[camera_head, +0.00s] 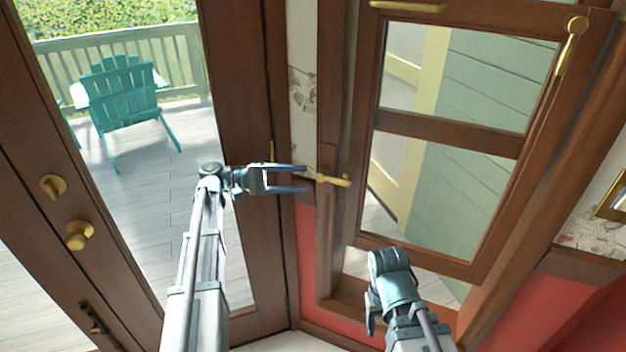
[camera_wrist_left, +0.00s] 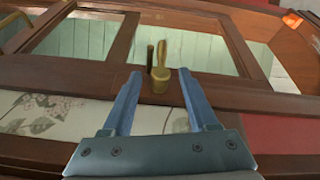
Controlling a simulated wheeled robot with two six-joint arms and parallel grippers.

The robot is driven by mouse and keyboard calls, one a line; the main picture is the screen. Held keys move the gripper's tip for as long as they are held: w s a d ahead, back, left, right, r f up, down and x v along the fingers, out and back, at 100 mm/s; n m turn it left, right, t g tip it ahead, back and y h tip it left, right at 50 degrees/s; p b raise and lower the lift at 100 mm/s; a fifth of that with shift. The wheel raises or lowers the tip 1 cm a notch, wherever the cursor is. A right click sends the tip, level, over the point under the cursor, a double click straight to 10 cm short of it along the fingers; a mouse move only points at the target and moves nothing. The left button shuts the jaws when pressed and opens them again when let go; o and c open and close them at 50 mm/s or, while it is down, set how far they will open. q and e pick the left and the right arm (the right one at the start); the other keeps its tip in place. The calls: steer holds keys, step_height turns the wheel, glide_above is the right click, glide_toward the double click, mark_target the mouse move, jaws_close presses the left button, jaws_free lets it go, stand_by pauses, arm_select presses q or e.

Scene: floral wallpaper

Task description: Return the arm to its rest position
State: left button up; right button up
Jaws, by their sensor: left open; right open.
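My left gripper (camera_head: 305,180) is open, its two blue fingers pointing right towards a brass handle (camera_head: 333,180) on the window frame. In the left wrist view the open fingers (camera_wrist_left: 160,85) are spread, with the brass handle (camera_wrist_left: 160,72) ahead between their tips. Nothing is held between the fingers, and I cannot tell whether they touch the handle. My right gripper (camera_head: 372,325) is at the lower middle, in front of the window's lower part. Its fingers point down and are mostly hidden by its own body.
A wooden window sash (camera_head: 450,135) stands tilted, with a gap below it. A second brass handle (camera_head: 571,45) is at its upper right. A glass door (camera_head: 235,110) with brass knobs (camera_head: 79,236) is on the left. A teal chair (camera_head: 123,100) stands on the deck outside. Red wall (camera_head: 590,300) is lower right.

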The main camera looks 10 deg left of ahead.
arm_select(q)
steer(key=shift+s+a, duration=0.15)
steer(key=shift+a, duration=0.4)
steer(key=shift+d, duration=0.1)
steer(key=s+d+f+m+g+y+p, duration=0.25)
steer(key=s+d+f+y, duration=0.3)
steer(key=d, duration=0.35)
steer(key=s+d+f+m+g+y+p, duration=0.1)
steer(key=s+d+f+g+y+p, duration=0.25)
steer(key=s+d, duration=0.45)
steer(key=s+a+f+m+t+y+p, duration=0.1)
steer(key=s+m+t+y+p, duration=0.1)
steer(key=s+m+y+p, duration=0.3)
steer(key=s+y, duration=0.4)
steer(key=y, duration=0.1)
steer(key=shift+a+p, duration=0.15)
steer(key=shift+p, duration=0.25)
